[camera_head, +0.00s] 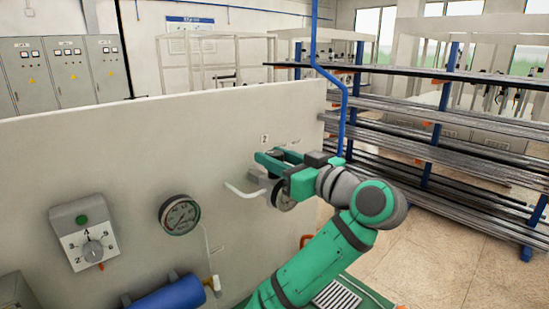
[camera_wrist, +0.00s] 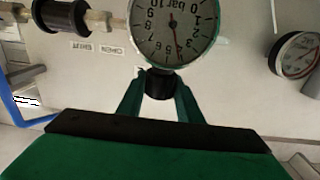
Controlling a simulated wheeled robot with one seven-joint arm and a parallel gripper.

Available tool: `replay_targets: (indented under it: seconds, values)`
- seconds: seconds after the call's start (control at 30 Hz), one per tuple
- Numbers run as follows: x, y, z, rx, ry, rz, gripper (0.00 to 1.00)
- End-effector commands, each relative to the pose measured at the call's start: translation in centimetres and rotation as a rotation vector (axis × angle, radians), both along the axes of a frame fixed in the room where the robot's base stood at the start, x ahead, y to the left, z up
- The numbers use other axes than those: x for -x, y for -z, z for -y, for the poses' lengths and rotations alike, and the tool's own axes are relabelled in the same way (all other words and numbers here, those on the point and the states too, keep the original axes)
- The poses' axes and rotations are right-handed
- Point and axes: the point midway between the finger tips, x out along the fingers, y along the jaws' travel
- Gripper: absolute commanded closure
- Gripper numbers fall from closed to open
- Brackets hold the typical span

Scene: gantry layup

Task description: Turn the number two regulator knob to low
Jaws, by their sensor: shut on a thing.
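My gripper (camera_head: 272,160) reaches the pale panel beside a small label "2" (camera_head: 264,138). In the wrist view its green fingers (camera_wrist: 160,86) are shut around a black regulator knob (camera_wrist: 159,80), one on each side. A round bar gauge (camera_wrist: 172,28) sits directly above the knob in that view, with its digits upside down. Its needle points toward the lower part of the picture. In the head view, the gauge (camera_head: 284,197) is partly covered by my gripper, and the knob is hidden. I cannot read the knob's setting.
Another gauge (camera_head: 180,215) and a numbered selector box (camera_head: 85,235) are on the panel (camera_head: 120,140) to the left. A blue cylinder (camera_head: 168,297) lies below. A pipe with a black fitting (camera_wrist: 62,15) is at the wrist view's upper left. Stock racks (camera_head: 440,125) stand at right.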

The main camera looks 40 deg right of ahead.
Motion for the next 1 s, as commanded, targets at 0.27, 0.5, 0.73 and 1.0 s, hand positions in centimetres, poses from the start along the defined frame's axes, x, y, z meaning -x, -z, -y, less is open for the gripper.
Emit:
replay_targets:
  seconds: [0.27, 0.5, 0.73, 1.0]
  values:
    - [0.00, 0.03, 0.28, -0.005, -0.263, -0.002, 0.90]
    - [-0.02, -0.07, 0.28, -0.006, -0.490, 0.000, 0.90]
    - [-0.07, -0.14, 0.20, -0.007, -0.709, 0.000, 0.90]
    - [-0.06, -0.25, 0.13, -0.005, -0.911, 0.003, 0.90]
